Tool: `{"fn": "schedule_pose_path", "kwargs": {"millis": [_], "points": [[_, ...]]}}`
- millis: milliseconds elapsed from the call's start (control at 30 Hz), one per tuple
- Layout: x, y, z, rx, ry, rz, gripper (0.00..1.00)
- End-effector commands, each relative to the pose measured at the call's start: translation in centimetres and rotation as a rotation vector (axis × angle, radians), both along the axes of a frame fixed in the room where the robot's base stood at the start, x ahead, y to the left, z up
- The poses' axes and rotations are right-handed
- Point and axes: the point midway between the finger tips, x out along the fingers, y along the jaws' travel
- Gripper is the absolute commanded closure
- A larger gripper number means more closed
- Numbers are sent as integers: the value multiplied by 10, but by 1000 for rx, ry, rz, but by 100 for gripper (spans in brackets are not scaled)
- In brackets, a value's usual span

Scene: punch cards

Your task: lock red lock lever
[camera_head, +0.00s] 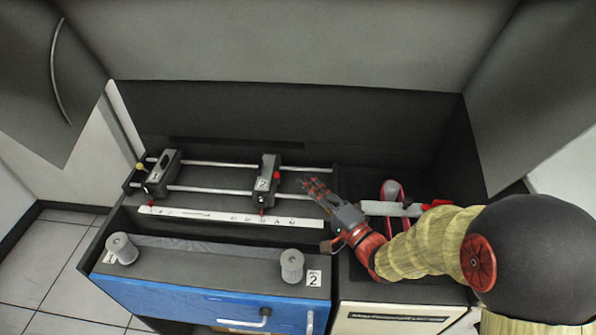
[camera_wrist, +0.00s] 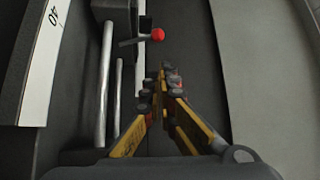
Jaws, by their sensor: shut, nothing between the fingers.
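The red lock lever (camera_head: 277,176) has a red ball knob and sits on the right side of the dark sliding block marked 2 (camera_head: 265,182).
Two metal rails (camera_head: 215,191) carry the blocks. Block 1 (camera_head: 161,174), with a yellow knob (camera_head: 140,167), is at the far left. A white scale (camera_head: 230,216) runs in front. Two grey knobs stand above the blue drawer front (camera_head: 200,304). A dark wall closes the back.

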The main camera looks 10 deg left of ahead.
Motion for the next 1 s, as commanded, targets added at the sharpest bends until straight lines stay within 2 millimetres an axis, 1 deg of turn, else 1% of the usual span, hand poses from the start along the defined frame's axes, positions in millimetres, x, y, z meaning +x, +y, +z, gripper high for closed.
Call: {"fn": "schedule_pose_path", "kwargs": {"millis": [33,100,300,500,1000], "points": [[-7,-9,-1,1,-1,-4,100],[-15,-18,-2,0,-1,-5,100],[-33,-36,-6,0,-1,-2,100],[-38,-40,-6,0,-3,0,100],[-37,-41,-6,-6,-5,-4,100]]}}
